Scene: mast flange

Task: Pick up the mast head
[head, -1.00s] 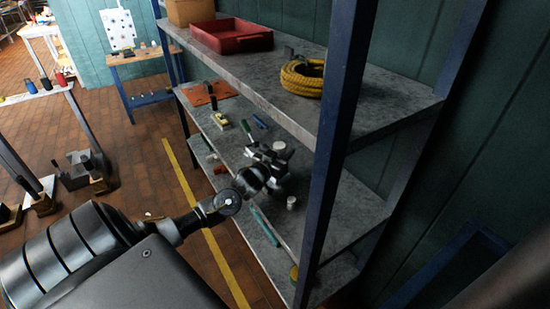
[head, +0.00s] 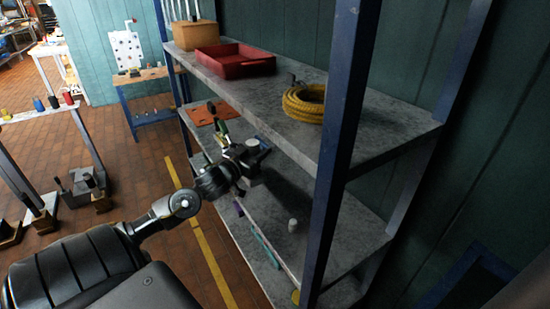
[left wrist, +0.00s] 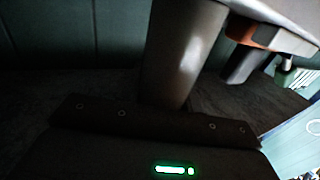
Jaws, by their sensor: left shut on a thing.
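My left gripper (head: 246,160) is over the middle shelf board in the head view, its arm coming in from the lower left. It is shut on the mast head (head: 253,143), of which a pale round top shows in the head view. The jaws and arm hide the rest. In the left wrist view a grey-brown cylinder (left wrist: 185,50) stands large in front of the gripper body; I take it to be part of the held mast head. I cannot tell the clearance below it. My right gripper is not in view.
A blue shelf post (head: 340,150) stands right of the gripper. The upper board holds a red tray (head: 235,60), a cardboard box (head: 194,36) and a yellow rope coil (head: 305,102). A small grey cylinder (head: 292,225) stands on the board below, with bare board right of it.

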